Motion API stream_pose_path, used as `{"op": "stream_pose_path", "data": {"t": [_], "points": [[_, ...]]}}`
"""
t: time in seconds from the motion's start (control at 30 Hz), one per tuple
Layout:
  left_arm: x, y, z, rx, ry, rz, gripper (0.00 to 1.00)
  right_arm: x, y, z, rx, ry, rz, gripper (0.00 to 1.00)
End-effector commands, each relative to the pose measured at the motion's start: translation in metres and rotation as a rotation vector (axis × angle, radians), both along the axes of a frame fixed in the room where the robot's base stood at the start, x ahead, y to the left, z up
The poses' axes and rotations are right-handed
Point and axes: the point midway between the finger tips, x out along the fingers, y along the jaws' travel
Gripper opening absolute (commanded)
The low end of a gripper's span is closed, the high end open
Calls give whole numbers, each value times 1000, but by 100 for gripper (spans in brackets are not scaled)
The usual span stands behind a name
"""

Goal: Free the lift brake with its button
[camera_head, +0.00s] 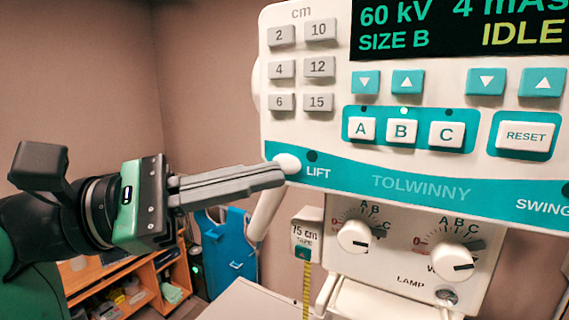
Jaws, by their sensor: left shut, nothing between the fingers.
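The white oval LIFT button (288,163) is at the left end of the teal strip on the white control panel (480,170). A small dark indicator (312,156) sits just right of it, above the word LIFT. My left gripper (280,176) comes in from the left, shut and empty, its fingers pointing right. Its fingertips overlap the lower edge of the button in the picture. I cannot tell whether they touch it. My right gripper is not in view.
The panel display (460,28) reads 60 kV, SIZE B and IDLE. Below the panel is a lamp box with two white knobs (357,236) and a yellow tape (306,290). A blue apron (228,250) and wooden shelves (150,275) stand behind.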

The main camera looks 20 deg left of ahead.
Motion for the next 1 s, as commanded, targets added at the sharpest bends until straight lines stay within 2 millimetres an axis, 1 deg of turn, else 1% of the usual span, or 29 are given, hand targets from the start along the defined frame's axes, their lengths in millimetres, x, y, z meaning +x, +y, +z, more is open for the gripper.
{"op": "stream_pose_path", "data": {"t": [0.43, 0.7, 1.0], "points": [[0, 0, 0, 0, 0, 0, 0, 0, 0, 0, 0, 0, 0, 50], [8, -1, 1, -1, 1, 0, 0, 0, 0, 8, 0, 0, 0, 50], [9, -1, 0, 0, 0, 0, 0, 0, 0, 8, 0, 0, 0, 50]]}}
